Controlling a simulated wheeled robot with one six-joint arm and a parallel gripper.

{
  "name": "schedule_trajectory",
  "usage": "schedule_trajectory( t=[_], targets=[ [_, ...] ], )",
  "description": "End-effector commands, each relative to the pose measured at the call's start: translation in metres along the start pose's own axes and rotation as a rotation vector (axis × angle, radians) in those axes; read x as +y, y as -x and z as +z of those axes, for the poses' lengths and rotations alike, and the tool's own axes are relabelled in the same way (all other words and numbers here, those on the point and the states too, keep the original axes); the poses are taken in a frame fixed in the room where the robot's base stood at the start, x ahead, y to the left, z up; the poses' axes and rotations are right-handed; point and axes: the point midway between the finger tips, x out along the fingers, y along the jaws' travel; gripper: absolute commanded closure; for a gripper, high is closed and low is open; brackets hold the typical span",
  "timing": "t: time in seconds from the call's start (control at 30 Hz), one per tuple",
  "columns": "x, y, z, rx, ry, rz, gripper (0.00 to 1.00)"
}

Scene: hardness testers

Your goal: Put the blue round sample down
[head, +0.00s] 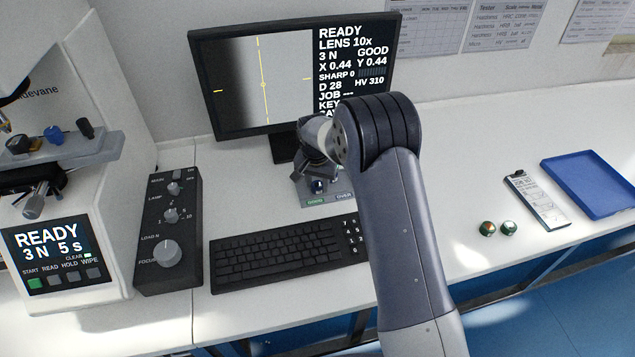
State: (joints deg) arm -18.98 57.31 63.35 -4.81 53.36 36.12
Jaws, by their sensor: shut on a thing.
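My gripper (316,178) points down over a small tray labelled GOOD and OVER (328,201), in front of the monitor stand. It is shut on a small dark-blue round piece, the blue round sample (319,187), of which only a little shows. My wrist and forearm hide much of the gripper and the right side of the tray. I cannot tell whether the sample touches the tray.
A black keyboard (275,254) lies just in front of the tray. The monitor (232,85) stands close behind. A control box (168,270) and the tester (105,225) are at left. Two small green-sided round pieces (498,229), a labelled card (537,199) and a blue tray (628,205) lie at right.

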Motion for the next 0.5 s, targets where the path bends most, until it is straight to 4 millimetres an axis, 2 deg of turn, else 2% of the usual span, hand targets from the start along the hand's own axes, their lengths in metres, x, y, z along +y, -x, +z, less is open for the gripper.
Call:
schedule_trajectory(
  t=[0.03,0.07,0.1,0.3,0.5],
  targets=[
    [0.0008,-0.0071,0.0023,-0.005,0.000,0.003,0.93],
    [0.0008,-0.0058,0.0023,-0.006,0.000,0.003,0.64],
    [0.0011,-0.0060,0.0026,-0.007,0.000,0.003,0.60],
    [0.0026,-0.0084,0.0039,-0.012,0.000,0.007,0.44],
    [0.0037,-0.0100,0.0050,-0.015,-0.001,0.010,0.44]
  ],
)
